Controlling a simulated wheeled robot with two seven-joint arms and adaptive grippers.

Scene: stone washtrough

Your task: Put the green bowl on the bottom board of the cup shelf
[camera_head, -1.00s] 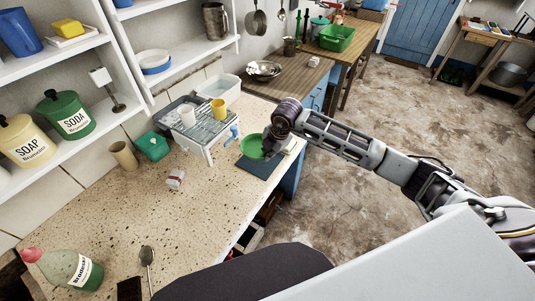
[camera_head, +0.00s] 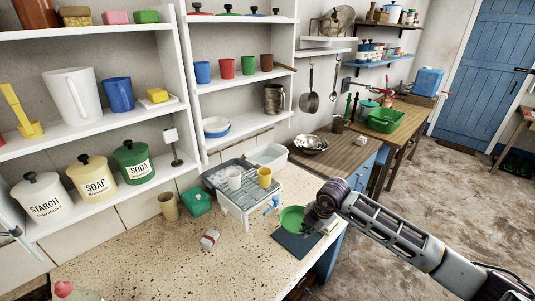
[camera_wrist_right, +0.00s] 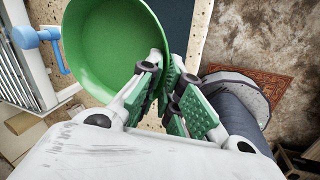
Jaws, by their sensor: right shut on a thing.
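The green bowl (camera_head: 291,219) is by the dark mat at the far end of the stone counter; I cannot tell whether it touches the mat. My right gripper (camera_head: 310,215) is shut on its rim from the right. In the right wrist view, the bowl (camera_wrist_right: 112,42) shows its empty inside, and the gripper fingers (camera_wrist_right: 170,98) pinch its near right edge. The cup shelf is on the wall, with blue, red, green and brown cups on its middle board. Its bottom board (camera_head: 246,124) holds stacked blue and white dishes (camera_head: 215,127) and a metal mug (camera_head: 274,98). My left gripper is not in view.
The bottom board has bare room between dishes and mug.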

